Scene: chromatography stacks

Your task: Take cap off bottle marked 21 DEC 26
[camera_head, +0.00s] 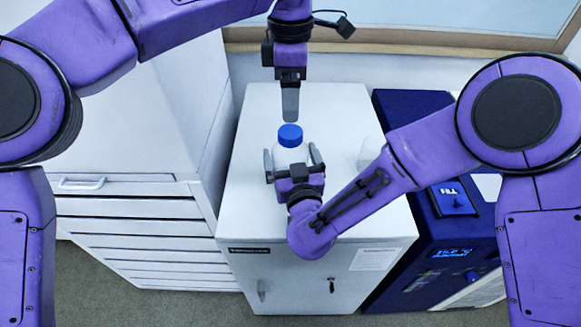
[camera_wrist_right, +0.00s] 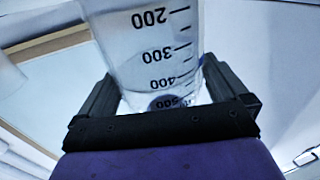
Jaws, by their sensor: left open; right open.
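A clear bottle (camera_head: 290,152) with a blue cap (camera_head: 290,135) stands upright on the white cabinet top. No date marking is readable on it. In the right wrist view the bottle (camera_wrist_right: 150,50) shows graduation marks, upside down. My right gripper (camera_head: 293,162) is open, with one finger on each side of the bottle's body. In the right wrist view both fingers of the right gripper (camera_wrist_right: 158,88) flank the bottle, with a gap visible. My left gripper (camera_head: 290,105) points down above the cap, apart from it; its fingers overlap in this view.
The white cabinet (camera_head: 255,205) has free room around the bottle. A clear glass vessel (camera_head: 371,152) stands to the right, partly behind my right arm. A blue instrument (camera_head: 425,275) is at right, white drawers (camera_head: 140,215) at left, and a wall with a wooden rail (camera_head: 420,40) behind.

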